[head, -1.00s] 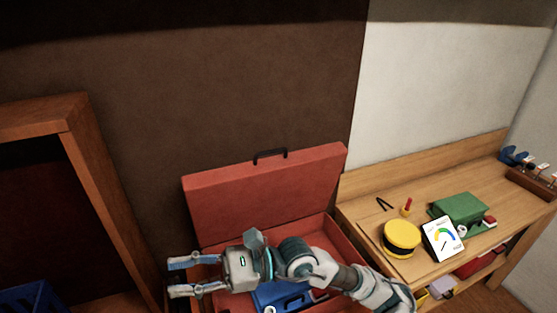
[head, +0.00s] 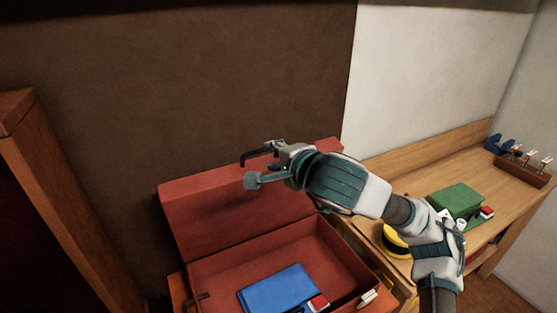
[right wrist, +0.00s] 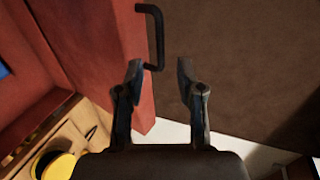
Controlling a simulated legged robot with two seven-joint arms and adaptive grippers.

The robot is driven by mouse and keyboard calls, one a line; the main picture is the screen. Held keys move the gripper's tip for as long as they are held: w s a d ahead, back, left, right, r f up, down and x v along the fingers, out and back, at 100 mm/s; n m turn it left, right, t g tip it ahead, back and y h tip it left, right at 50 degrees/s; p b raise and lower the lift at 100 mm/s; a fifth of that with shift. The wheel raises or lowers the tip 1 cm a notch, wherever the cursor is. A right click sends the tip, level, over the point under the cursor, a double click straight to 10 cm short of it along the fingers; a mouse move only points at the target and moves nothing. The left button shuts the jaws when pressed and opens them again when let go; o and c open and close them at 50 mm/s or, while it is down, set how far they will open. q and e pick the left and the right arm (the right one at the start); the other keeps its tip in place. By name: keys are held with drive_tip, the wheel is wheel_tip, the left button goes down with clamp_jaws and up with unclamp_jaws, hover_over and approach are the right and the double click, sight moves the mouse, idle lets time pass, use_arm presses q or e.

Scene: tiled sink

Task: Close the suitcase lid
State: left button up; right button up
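The red suitcase stands open, with its lid (head: 205,215) raised and leaning back near the dark wall. Its base (head: 345,255) holds a blue flat item (head: 278,288) and a small red-and-white item (head: 318,304). The dark lid handle (head: 248,157) is on the lid's top edge. My right gripper (head: 262,163) is at that top edge beside the handle, partly covering it. In the right wrist view its fingers (right wrist: 159,67) are apart with nothing clamped. The handle (right wrist: 158,38) lies just beyond the fingertips, nearer the left one, and the lid (right wrist: 95,50) is on the left. My left gripper is out of view.
A wooden bench (head: 430,180) on the right bears a green box (head: 456,200) and a yellow round item (head: 395,241), partly hidden by my arm. A rack (head: 522,168) stands at its far end. A wooden frame (head: 60,200) stands on the left.

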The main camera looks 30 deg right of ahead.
sight(263, 152)
drive_tip(key=x, duration=0.7)
drive_tip(key=shift+s+d+b, duration=0.1)
drive_tip(key=shift+b, duration=0.25)
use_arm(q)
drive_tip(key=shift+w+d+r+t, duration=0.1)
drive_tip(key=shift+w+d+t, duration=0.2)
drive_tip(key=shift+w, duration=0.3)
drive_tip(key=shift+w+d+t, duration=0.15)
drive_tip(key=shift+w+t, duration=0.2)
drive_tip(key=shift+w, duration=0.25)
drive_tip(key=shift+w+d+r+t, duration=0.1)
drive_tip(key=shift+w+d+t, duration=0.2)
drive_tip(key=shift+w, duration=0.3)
use_arm(e)
drive_tip(key=shift+x, duration=1)
drive_tip(key=c, duration=0.7)
clamp_jaws()
